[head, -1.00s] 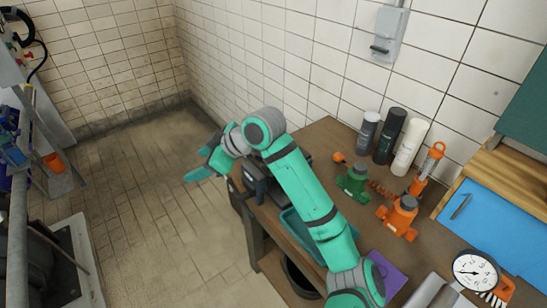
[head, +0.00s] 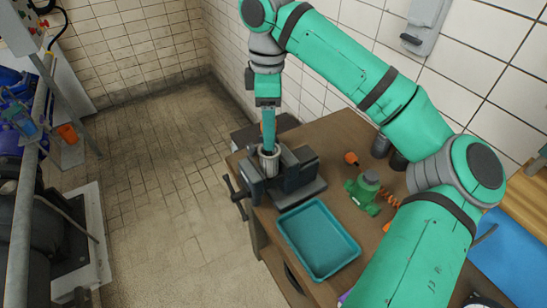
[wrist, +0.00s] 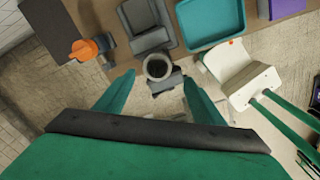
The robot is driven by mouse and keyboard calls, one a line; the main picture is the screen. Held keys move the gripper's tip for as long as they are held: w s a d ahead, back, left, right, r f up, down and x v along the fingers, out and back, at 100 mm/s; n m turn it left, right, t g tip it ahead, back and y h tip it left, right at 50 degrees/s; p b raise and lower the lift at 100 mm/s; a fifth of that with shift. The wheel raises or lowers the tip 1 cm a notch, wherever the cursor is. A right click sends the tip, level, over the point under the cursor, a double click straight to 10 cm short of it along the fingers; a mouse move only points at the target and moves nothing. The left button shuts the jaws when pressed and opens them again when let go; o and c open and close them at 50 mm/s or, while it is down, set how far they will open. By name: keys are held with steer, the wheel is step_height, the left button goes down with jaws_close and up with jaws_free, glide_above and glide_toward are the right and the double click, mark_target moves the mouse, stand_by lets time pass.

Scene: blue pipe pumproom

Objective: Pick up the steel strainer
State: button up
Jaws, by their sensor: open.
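The steel strainer (head: 269,163) is a small grey open-topped cylinder. It stands upright at the dark grey bench vise (head: 300,172) on the near left corner of the wooden bench; whether the jaws clamp it I cannot tell. In the wrist view the strainer (wrist: 157,68) shows its dark round mouth between and just beyond my fingertips. My gripper (head: 268,147) points down over it, fingers apart, one on each side in the wrist view (wrist: 157,78). Contact is not visible. The strainer's lower part is hidden by the vise.
A teal tray (head: 318,240) lies right of the vise. A green valve-like item (head: 363,190) and dark canisters (head: 381,145) stand farther right. An orange-topped item (wrist: 83,50) stands left of the vise in the wrist view. The tiled floor (head: 170,200) left of the bench is clear.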

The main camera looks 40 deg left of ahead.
mark_target(269, 161)
steer(key=shift+w+a+f, duration=0.1)
steer(key=shift+f, duration=2.25)
steer(key=shift+w+a+f, duration=0.1)
steer(key=shift+f, duration=2.2)
steer(key=c, duration=1.2)
